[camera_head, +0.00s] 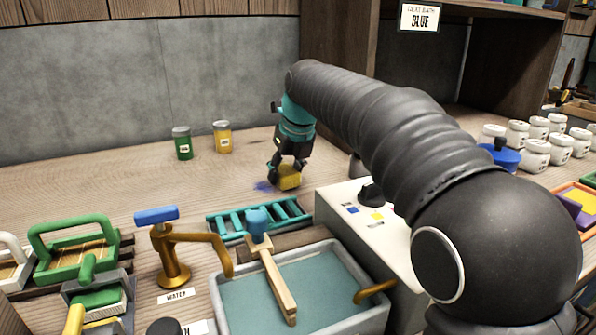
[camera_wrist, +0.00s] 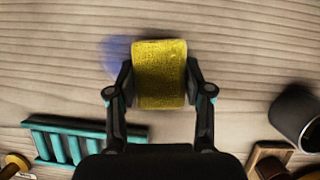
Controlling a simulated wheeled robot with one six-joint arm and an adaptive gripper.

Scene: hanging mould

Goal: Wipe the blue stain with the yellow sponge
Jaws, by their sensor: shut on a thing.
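The yellow sponge (camera_head: 289,178) is held between the fingers of my gripper (camera_head: 288,167), low at the wooden table; I cannot tell if it touches the surface. In the wrist view the sponge (camera_wrist: 160,74) sits between the two fingers of my gripper (camera_wrist: 159,92), which are shut on its sides. The blue stain (camera_head: 263,186) is a faint patch on the table, just left of the sponge. In the wrist view the stain (camera_wrist: 115,55) shows at the sponge's left, and the sponge may hide part of it.
A teal rack (camera_head: 258,216) and a water basin (camera_head: 222,300) with a wooden-handled tool (camera_head: 277,285) lie in front. A white control box (camera_head: 350,222) stands at the right. Green (camera_head: 182,145) and yellow (camera_head: 222,137) jars stand behind. The table left of the stain is clear.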

